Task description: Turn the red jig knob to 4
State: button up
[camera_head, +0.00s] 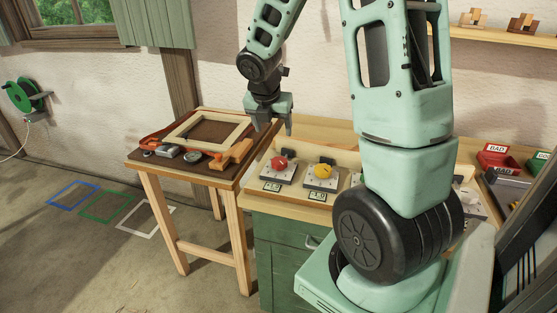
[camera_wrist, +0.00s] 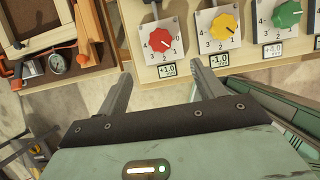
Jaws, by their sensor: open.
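The red jig knob (camera_head: 279,162) sits on a pale square dial plate at the left end of the row on the bench. In the wrist view the red knob (camera_wrist: 160,41) shows near the top, with digits around its lower side and a white mark that seems to point to the lower right. A small display (camera_wrist: 166,70) below it reads +1.0. My gripper (camera_head: 271,127) is open and empty, above and apart from the red knob. In the wrist view its two fingers (camera_wrist: 162,72) are spread below the dial plate.
A yellow knob (camera_head: 323,171) stands just right of the red one, and a green knob (camera_wrist: 287,14) is beyond it. A side table with a wooden frame (camera_head: 209,131) and tools is at the left. A red BAD bin (camera_head: 497,158) stands at the right.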

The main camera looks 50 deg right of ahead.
aim_at(279, 160)
jog(key=b+x, duration=0.3)
jog(key=x, duration=1.2)
jog(key=shift+f, duration=0.15)
jog(key=c, duration=1)
